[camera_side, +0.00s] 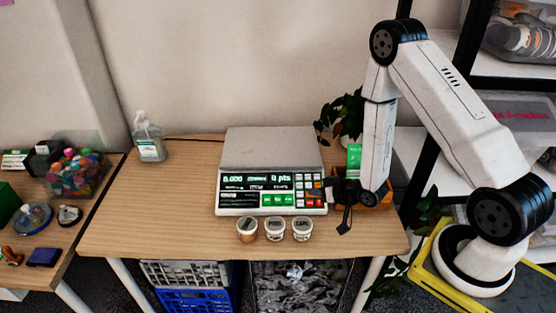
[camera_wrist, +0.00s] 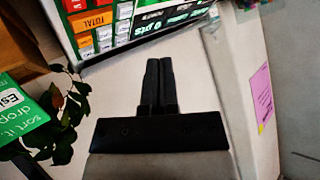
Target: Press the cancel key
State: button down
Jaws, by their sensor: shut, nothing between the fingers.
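The scale (camera_side: 270,185) stands on the table, with a lit green display and a block of coloured keys (camera_side: 308,187) at its right front. In the wrist view part of its panel fills the top, with an orange key marked TOTAL (camera_wrist: 92,21) and red, white and green keys around it. I cannot read which key is cancel. My gripper (camera_side: 343,190) is beside the right edge of the scale, close to the keys. In the wrist view my gripper (camera_wrist: 160,62) is shut and empty, its fingertips just below the panel. I cannot tell whether it touches any key.
Three small tubs (camera_side: 274,230) stand before the scale. A bottle (camera_side: 149,137) is at the table's back left. A green card (camera_side: 354,160), plant (camera_side: 338,115) and wooden box (camera_side: 372,200) crowd the right side. The table left of the scale is clear.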

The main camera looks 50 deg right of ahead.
aim_at(303, 201)
jog(key=shift+w+d+f, duration=0.3)
jog(key=shift+f, duration=0.7)
jog(key=shift+w+d+f, duration=0.3)
jog(key=shift+d+f, duration=0.05)
jog(key=shift+f, duration=0.7)
jog(key=shift+w+d+f, duration=0.3)
jog(key=shift+f, duration=0.7)
jog(key=shift+w+d+f, duration=0.2)
jog(key=shift+d+f, duration=0.05)
jog(key=shift+f, duration=0.5)
dwell(0.8)
jog(key=shift+r, duration=0.15)
jog(key=shift+s+a+r, duration=0.2)
jog(key=shift+a+r, duration=0.05)
jog(key=shift+r, duration=0.35)
jog(key=shift+r, duration=0.1)
dwell(0.4)
jog(key=shift+s+a+r, duration=0.25)
jog(key=shift+r, duration=0.5)
jog(key=shift+s+a+r, duration=0.2)
jog(key=shift+a+r, duration=0.05)
jog(key=shift+r, duration=0.45)
jog(key=shift+s+a+r, duration=0.25)
jog(key=shift+r, duration=0.5)
jog(key=shift+r, duration=0.1)
